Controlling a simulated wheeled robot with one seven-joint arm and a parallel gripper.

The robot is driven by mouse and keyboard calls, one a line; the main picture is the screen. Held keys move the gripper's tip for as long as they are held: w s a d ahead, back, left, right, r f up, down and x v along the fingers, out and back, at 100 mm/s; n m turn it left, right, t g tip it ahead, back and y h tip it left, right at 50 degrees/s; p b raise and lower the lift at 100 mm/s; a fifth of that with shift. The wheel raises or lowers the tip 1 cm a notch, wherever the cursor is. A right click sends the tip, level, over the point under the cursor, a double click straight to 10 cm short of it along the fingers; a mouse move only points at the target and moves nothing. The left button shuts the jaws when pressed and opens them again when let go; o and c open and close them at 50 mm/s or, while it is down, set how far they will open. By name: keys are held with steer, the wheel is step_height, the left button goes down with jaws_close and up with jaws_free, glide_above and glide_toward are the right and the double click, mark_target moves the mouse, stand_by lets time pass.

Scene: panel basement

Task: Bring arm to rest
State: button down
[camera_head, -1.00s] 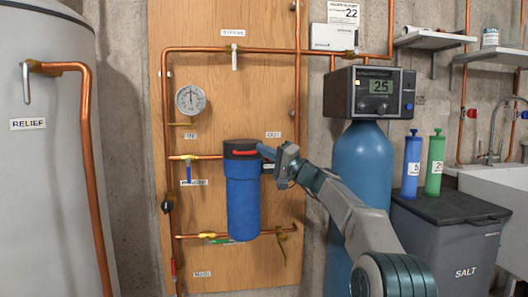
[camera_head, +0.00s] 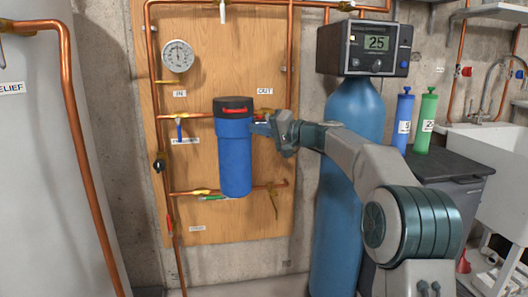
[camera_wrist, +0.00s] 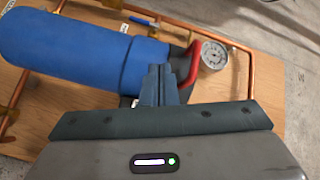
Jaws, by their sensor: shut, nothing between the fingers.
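My gripper (camera_head: 262,128) is shut and empty at the end of my outstretched arm. In the head view it is at the right side of the blue filter housing (camera_head: 235,160), near its black cap (camera_head: 233,104) with a red handle. In the wrist view my shut fingers (camera_wrist: 159,84) point at the housing's cap end, beside the red handle (camera_wrist: 187,64). I cannot tell whether the fingertips touch the housing. The blue housing also lies across the upper left of the wrist view (camera_wrist: 60,50).
Copper pipes and a gauge (camera_head: 178,56) are on the wooden panel (camera_head: 240,225) around the housing. A blue tank with a control head (camera_head: 363,48) stands right of my gripper. A dark bin (camera_head: 450,168) and a white sink (camera_head: 500,150) are further right.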

steer(key=s+d+r+g+h+p, duration=0.25)
steer(key=s+h+p, duration=0.45)
steer(key=s+p, duration=0.75)
steer(key=s+d+r+g+h+p, duration=0.1)
steer(key=s+d+p, duration=0.3)
steer(key=s, duration=0.5)
steer(key=s+d+n+g+h+p, duration=0.1)
steer(key=s+d+h+p, duration=0.3)
steer(key=s+p, duration=0.3)
steer(key=s+d+r+g+h+p, duration=0.1)
steer(key=s+d+h+p, duration=0.2)
steer(key=s, duration=1)
steer(key=d+p, duration=0.2)
steer(key=shift+d+r+p, duration=0.3)
steer(key=shift+d+r, duration=0.05)
steer(key=shift+d, duration=0.05)
steer(key=shift+g, duration=0.25)
